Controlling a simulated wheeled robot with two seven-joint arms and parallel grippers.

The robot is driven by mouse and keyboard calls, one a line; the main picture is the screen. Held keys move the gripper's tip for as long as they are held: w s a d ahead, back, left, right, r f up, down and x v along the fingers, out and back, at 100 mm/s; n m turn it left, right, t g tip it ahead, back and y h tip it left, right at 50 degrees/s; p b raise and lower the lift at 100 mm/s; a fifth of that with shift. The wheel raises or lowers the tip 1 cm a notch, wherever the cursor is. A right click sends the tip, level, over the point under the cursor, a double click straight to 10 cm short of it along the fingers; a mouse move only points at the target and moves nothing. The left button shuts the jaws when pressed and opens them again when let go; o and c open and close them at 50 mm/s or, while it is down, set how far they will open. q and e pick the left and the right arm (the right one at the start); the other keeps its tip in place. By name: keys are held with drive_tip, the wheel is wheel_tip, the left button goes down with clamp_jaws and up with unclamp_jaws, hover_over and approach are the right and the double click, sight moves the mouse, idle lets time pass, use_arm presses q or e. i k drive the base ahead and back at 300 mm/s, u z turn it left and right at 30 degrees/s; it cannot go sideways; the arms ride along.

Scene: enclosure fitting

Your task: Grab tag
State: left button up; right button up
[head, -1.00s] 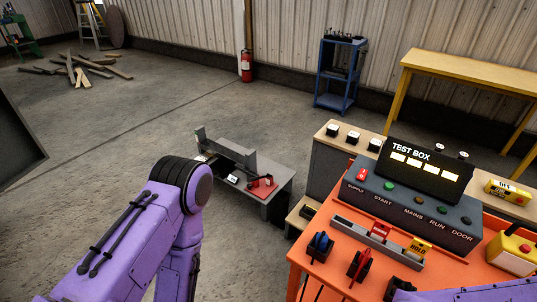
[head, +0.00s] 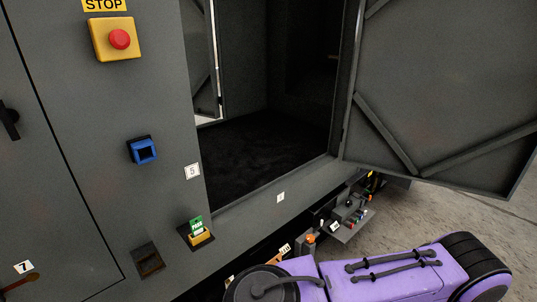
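A small green tag (head: 196,225) with white lettering too small to read surely stands upright in a yellow holder (head: 201,238) on the lower front of the grey cabinet (head: 95,185). Its lower part is hidden by the holder. A purple arm of mine crosses the bottom right of the head view, with a black round joint at its left end. I cannot tell which arm it is. Neither gripper shows, and nothing is seen touching the tag.
The cabinet's door (head: 445,85) stands open at right, showing a dark interior. A yellow stop box (head: 118,39) with a red button, a blue square fitting (head: 143,150) and an empty-looking brown holder (head: 149,261) are on the front. A grey shelf (head: 346,217) with small parts is beyond my arm.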

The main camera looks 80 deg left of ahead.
sight(197, 227)
drive_tip(key=u, duration=1.1)
drive_tip(key=i, duration=1.6)
drive_tip(key=u, duration=3.7)
